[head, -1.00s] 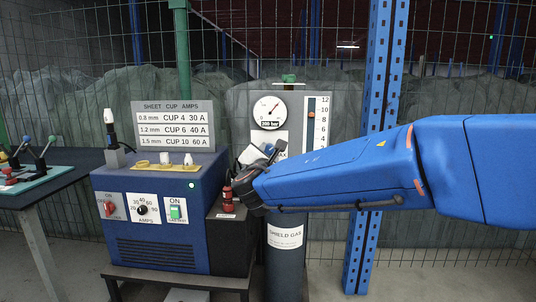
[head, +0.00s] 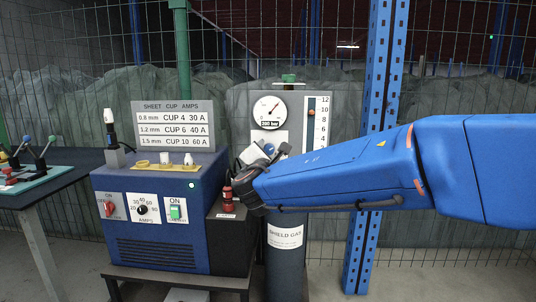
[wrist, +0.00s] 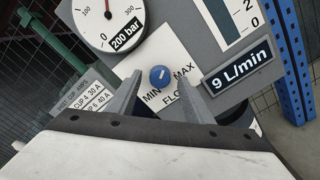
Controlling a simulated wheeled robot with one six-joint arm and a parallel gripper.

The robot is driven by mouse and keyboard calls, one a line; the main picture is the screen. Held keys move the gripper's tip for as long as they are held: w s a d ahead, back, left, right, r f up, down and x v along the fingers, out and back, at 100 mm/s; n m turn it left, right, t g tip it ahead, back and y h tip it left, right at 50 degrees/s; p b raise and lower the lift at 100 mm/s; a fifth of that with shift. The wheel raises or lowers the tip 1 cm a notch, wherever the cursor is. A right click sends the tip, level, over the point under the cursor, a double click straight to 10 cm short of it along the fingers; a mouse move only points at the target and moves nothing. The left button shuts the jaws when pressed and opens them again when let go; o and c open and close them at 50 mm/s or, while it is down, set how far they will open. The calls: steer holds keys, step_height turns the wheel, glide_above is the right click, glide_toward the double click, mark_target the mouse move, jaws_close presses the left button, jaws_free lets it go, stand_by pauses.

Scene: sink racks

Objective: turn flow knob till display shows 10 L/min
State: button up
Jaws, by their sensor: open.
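The blue flow knob (wrist: 160,76) sits on a white plate marked MIN, MAX and FLOW. Its pale pointer mark tilts toward the upper right in the wrist view. The display (wrist: 240,72) reads 9 L/min. My gripper (wrist: 157,88) is open, with one grey finger on each side of the knob and gaps between; I cannot tell whether the tips reach its depth. In the head view my gripper (head: 265,158) is in front of the gas panel (head: 240,108), and the display is hidden behind my arm.
A round gauge (wrist: 108,16) reading 200 bar is above the knob. The flow scale (head: 318,125) is at upper right. A blue welding unit (head: 160,225) with a red fitting (head: 228,197) stands close at left. A blue post (head: 376,150) rises behind my arm.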

steer(key=s, duration=1.7)
steer(key=shift+s+a, duration=0.2)
steer(key=shift+a, duration=0.05)
